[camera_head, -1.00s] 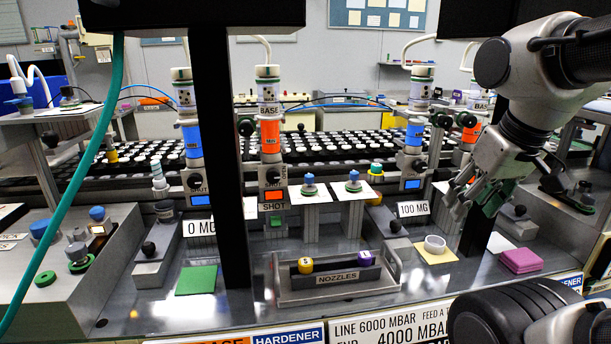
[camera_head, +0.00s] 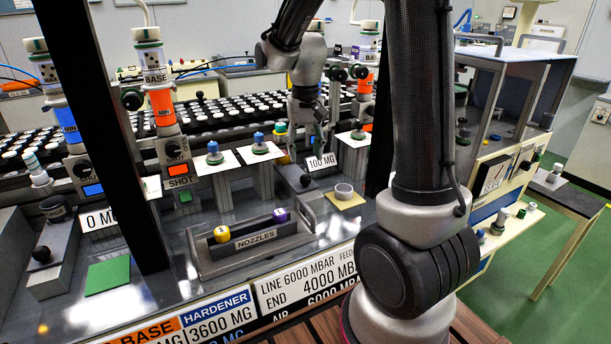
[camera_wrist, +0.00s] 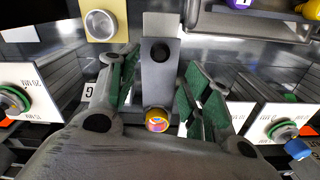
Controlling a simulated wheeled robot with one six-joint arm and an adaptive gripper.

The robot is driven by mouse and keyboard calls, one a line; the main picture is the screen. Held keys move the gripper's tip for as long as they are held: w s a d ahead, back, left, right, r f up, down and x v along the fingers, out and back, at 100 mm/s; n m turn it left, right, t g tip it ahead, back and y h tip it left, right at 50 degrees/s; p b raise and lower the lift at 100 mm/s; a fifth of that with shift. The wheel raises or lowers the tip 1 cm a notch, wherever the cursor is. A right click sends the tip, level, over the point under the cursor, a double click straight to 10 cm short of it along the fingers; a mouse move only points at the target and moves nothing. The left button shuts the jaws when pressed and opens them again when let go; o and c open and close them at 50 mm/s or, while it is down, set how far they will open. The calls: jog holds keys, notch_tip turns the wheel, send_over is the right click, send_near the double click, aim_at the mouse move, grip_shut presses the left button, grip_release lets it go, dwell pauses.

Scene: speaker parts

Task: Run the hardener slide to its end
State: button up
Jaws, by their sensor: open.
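A grey slide block (camera_wrist: 160,75) with a black knob (camera_wrist: 160,50) on top lies straight ahead between my fingers in the wrist view. In the head view its knob (camera_head: 305,181) shows left of the 100 MG card (camera_head: 321,161). I cannot read a hardener label on it. My gripper (camera_wrist: 160,84) is open, with green finger pads on either side of the slide and nothing between them. I cannot tell whether a pad touches it. In the head view the gripper (camera_head: 318,145) is small and partly lost among the dispensers.
The nozzles tray (camera_head: 255,245) is nearer. A yellow cap (camera_wrist: 157,120) sits at the slide's near end. White-topped stands (camera_wrist: 32,90) flank the gripper. A green pad (camera_head: 108,274) lies left.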

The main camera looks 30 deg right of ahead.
aim_at(306, 175)
notch_tip(306, 175, down, 8)
jog(key=shift+s+r, duration=0.1)
dwell(0.4)
grip_shut()
